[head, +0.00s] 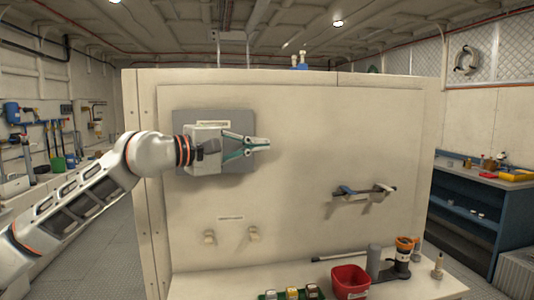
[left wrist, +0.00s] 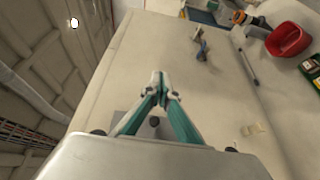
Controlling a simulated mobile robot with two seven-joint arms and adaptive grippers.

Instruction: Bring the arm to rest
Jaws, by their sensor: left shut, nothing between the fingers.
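My left arm (head: 75,205) comes in from the left in the head view and reaches across to the front of a cream wall panel (head: 310,140). My left gripper (head: 267,144) points right, in front of a grey plate (head: 187,118) on that panel. Its teal-and-grey fingers are shut and empty. In the left wrist view the fingertips (left wrist: 158,78) meet, with nothing between them. I cannot tell the exact gap between the gripper and the panel. My right gripper is not in view.
A bracket with a dark bar (head: 365,192) and two pegs (head: 253,233) stick out from the panel. The ledge below holds a red bin (head: 350,282), an orange-topped tool (head: 403,258) and a grey cylinder (head: 374,261). A blue workbench (head: 465,205) stands right. Floor shows at left.

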